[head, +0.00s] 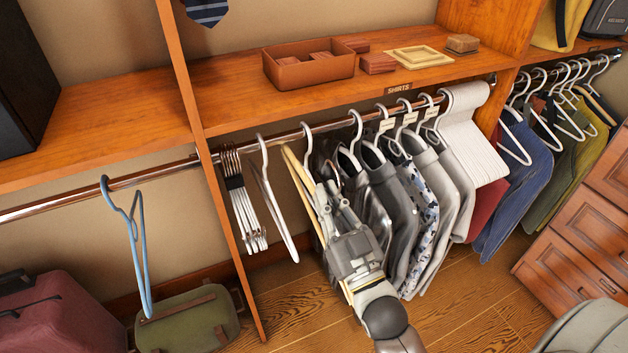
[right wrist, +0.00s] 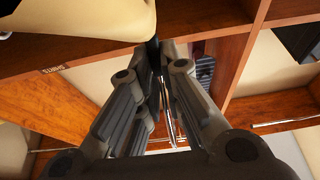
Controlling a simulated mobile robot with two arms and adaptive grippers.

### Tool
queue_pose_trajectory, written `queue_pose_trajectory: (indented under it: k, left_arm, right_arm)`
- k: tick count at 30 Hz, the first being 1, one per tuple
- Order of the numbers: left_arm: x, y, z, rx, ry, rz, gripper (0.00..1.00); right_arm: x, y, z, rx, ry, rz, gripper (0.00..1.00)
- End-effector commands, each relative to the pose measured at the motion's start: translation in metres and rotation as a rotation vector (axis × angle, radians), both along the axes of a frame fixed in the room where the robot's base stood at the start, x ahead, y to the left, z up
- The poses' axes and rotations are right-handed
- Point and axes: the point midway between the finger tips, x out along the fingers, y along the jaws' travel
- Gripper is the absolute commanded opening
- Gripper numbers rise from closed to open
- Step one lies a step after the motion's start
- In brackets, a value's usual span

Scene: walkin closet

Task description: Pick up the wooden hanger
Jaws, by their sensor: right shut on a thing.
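The wooden hanger (head: 297,168) is pale wood and hangs by a white hook from the chrome rail in the head view, left of the shirts. My right gripper (head: 330,192) reaches up from below, with its fingers against the hanger's right side, and is shut on it. The gripper and wrist hide part of the hanger; a pale lower piece shows beside the wrist. In the right wrist view the fingers (right wrist: 160,60) come together at a dark, narrow part; what lies between them is hard to make out. My left gripper is not in view.
Grey and patterned shirts (head: 385,195) hang close on the right. A white hanger (head: 272,205) and a bundle of thin hangers (head: 240,200) hang left, beside an upright divider (head: 190,95). A blue hanger (head: 137,245) is farther left. A shelf (head: 225,100) runs above the rail.

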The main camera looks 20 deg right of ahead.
Motion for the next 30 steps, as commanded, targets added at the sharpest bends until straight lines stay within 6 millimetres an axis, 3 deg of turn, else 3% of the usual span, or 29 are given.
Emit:
queue_pose_trajectory:
  k: [3,12,18,30]
  left_arm:
    - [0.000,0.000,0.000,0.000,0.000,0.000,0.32]
    - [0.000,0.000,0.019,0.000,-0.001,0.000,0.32]
    - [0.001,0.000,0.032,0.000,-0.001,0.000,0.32]
    - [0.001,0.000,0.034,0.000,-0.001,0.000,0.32]
  right_arm:
    - [-0.025,-0.001,0.003,-0.001,0.014,0.001,0.00]
    - [-0.052,-0.001,0.017,-0.008,0.232,0.001,0.00]
    - [-0.064,-0.002,0.021,-0.012,0.324,0.001,0.00]
    - [-0.069,-0.002,0.020,-0.012,0.360,0.000,0.00]
